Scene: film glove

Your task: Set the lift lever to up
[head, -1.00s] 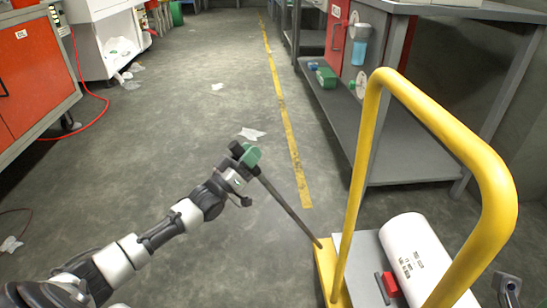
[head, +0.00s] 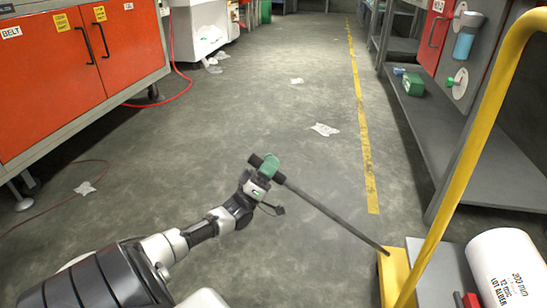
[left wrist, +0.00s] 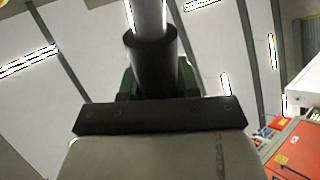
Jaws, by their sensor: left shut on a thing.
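The lift lever (head: 330,212) is a long dark grey bar rising at a slant from the yellow base (head: 396,273) of a trolley at the lower right. It leans out to the left over the open floor. My left gripper (head: 266,168), with green fingers, is shut on the lever near its black far end. In the left wrist view a metal rod with a black sleeve (left wrist: 152,62) stands between the green fingers, partly hidden by the dark gripper body. My right gripper is not in view.
The trolley has a yellow hoop handle (head: 470,150) and carries a white labelled roll (head: 508,268) beside a red block (head: 471,300). A grey workbench shelf (head: 455,140) stands at right, orange cabinets (head: 60,75) at left. Scraps (head: 324,129) lie on otherwise open floor.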

